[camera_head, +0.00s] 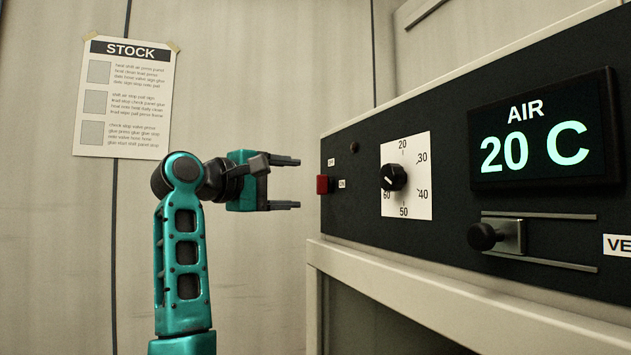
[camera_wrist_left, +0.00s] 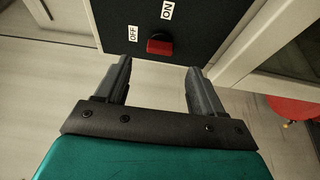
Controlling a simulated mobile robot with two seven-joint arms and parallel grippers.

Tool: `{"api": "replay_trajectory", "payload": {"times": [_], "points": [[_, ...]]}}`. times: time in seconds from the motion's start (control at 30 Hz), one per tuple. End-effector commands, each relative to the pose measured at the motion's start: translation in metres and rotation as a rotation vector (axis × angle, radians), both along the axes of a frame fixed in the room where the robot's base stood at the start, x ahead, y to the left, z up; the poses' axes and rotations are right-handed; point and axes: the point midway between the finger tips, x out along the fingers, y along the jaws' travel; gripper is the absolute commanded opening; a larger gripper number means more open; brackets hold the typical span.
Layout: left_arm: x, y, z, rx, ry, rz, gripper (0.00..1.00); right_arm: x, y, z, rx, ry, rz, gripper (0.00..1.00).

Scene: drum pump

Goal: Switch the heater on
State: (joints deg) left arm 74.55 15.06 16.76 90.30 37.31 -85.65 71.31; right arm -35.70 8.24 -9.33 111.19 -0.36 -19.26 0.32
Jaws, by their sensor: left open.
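The heater's black panel (camera_head: 445,215) fills the right of the head view. A red switch (camera_head: 323,184) sits at its left end, between two small white labels. In the left wrist view the red switch (camera_wrist_left: 160,46) shows beside labels reading OFF and ON. My left gripper (camera_head: 285,182) is open and empty, just left of the switch and apart from it. In the left wrist view the switch lies ahead of the gap between my left fingertips (camera_wrist_left: 160,68). I cannot tell which way the switch is set. My right gripper is not in view.
A knob (camera_head: 393,177) on a white dial, a display (camera_head: 540,135) reading AIR 20 C and a sliding vent handle (camera_head: 487,237) lie further right on the panel. A pale ledge (camera_head: 420,283) runs below it. A STOCK sheet (camera_head: 125,100) hangs on the wall.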

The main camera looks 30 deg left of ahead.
Motion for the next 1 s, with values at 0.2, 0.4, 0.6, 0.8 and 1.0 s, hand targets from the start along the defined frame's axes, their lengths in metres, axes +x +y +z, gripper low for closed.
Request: {"api": "replay_trajectory", "payload": {"times": [0.2, 0.4, 0.6, 0.8, 1.0], "points": [[0.042, -0.015, 0.002, -0.001, 0.003, -0.002, 0.68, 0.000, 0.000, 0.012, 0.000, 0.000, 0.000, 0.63], [0.063, -0.022, 0.001, 0.000, 0.000, 0.001, 0.68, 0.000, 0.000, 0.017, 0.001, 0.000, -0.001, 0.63], [0.068, -0.023, 0.000, 0.002, -0.001, 0.002, 0.68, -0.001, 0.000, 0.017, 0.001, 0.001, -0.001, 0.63], [0.068, -0.023, 0.000, 0.001, -0.001, 0.002, 0.66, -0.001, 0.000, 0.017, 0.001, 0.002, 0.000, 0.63], [0.068, -0.023, 0.000, 0.001, 0.000, 0.001, 0.47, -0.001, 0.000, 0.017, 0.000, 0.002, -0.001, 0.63]]}}
